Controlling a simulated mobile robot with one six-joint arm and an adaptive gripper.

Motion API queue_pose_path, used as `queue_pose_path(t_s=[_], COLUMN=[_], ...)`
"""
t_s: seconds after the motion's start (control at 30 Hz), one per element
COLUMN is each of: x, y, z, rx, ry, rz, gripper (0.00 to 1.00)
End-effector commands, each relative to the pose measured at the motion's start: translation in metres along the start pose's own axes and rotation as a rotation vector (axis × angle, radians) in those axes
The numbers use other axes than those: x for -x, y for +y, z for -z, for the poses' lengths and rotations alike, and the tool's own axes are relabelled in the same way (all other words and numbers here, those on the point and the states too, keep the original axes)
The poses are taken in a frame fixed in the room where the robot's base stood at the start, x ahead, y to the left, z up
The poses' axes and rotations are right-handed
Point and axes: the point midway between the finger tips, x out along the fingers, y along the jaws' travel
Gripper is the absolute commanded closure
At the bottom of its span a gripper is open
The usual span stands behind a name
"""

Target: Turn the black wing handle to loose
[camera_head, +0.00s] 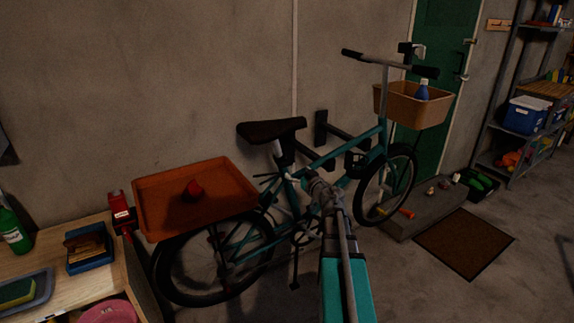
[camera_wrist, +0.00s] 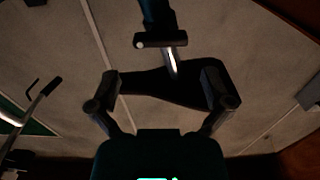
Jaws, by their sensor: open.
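The black wing handle (camera_wrist: 161,40) shows in the wrist view as a short dark bar across the bicycle's seat tube, with a pale round end on its left. A bright seat post (camera_wrist: 173,62) runs from it to the black saddle (camera_wrist: 165,84). The saddle also shows in the head view (camera_head: 272,131). My gripper (camera_wrist: 160,82) is open, with its two fingers wide apart and nothing held. The handle lies beyond the fingertips, between their lines, and looks apart from them. In the head view my gripper (camera_head: 306,181) is by the seat post, and I cannot make out the handle there.
The teal bicycle (camera_head: 338,168) stands along the wall with an orange tray (camera_head: 225,185) at its rear and a tan basket (camera_head: 425,110) in front. A wooden bench (camera_head: 95,275) is at left. Wall brackets (camera_head: 322,128) are behind the frame. Floor at right is mostly open.

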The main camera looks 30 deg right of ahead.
Motion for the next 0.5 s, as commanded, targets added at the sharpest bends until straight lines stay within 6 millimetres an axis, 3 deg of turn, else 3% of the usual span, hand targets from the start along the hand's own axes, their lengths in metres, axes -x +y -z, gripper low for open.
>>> queue_pose_path(t_s=[0.2,0.5], x=[-0.037,-0.065], y=[0.001,0.000], z=[0.000,0.000], rx=[0.000,0.000], ry=[0.000,0.000], rz=[0.001,0.000], gripper=[0.00,0.00])
